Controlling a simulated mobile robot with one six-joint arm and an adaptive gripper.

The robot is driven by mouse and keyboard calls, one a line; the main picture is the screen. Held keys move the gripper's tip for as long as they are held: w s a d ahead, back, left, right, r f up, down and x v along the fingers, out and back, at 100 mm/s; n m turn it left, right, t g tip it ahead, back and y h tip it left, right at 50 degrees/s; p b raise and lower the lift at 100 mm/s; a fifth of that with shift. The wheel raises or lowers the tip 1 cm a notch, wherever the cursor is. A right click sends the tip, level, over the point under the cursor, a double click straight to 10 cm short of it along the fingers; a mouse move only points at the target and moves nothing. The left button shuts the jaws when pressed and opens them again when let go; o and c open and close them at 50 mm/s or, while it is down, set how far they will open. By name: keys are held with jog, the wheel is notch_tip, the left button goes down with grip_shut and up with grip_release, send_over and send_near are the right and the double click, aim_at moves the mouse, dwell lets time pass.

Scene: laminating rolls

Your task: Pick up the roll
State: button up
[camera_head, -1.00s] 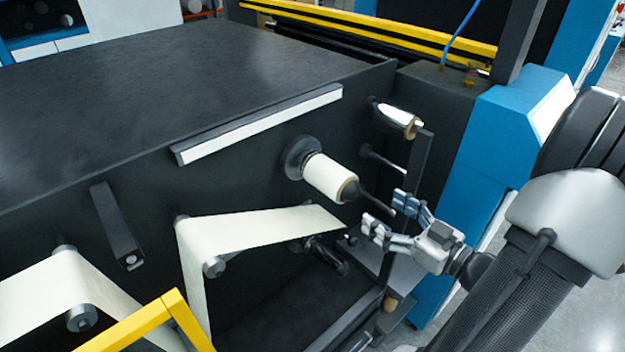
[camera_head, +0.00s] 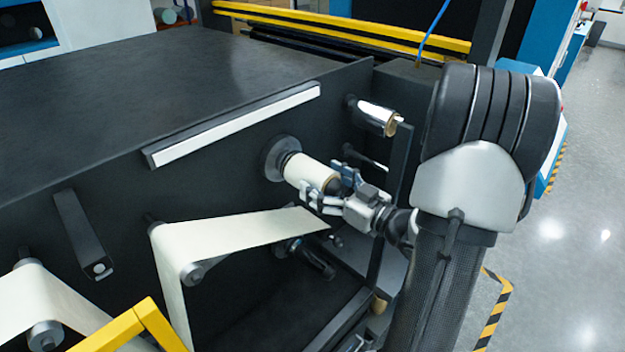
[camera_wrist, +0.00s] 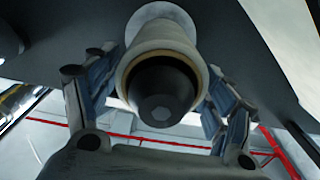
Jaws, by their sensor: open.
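The cream-white roll (camera_head: 306,171) sits on a dark spindle that sticks out of the machine's black side panel. In the wrist view the roll (camera_wrist: 163,37) is seen end-on, with a brown core rim and the dark spindle end (camera_wrist: 161,95) facing the camera. My gripper (camera_head: 328,187) is at the roll's outer end. In the wrist view my gripper (camera_wrist: 158,85) is open, with one finger to the left and one to the right of the roll's end. Whether the fingers touch the roll cannot be told.
A shiny roller (camera_head: 374,116) sticks out to the upper right of the roll. A cream web (camera_head: 235,232) runs over rollers below it. A white-faced bar (camera_head: 235,125) is fixed to the panel above. A yellow frame (camera_head: 130,325) stands at the lower left.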

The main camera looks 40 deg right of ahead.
aim_at(312, 174)
jog(key=w, duration=0.4)
jog(key=shift+a+b, duration=0.1)
jog(key=shift+b, duration=0.25)
jog(key=shift+s, duration=0.1)
jog(key=c, duration=0.9)
jog(key=shift+c, duration=0.5)
jog(key=shift+r, duration=0.1)
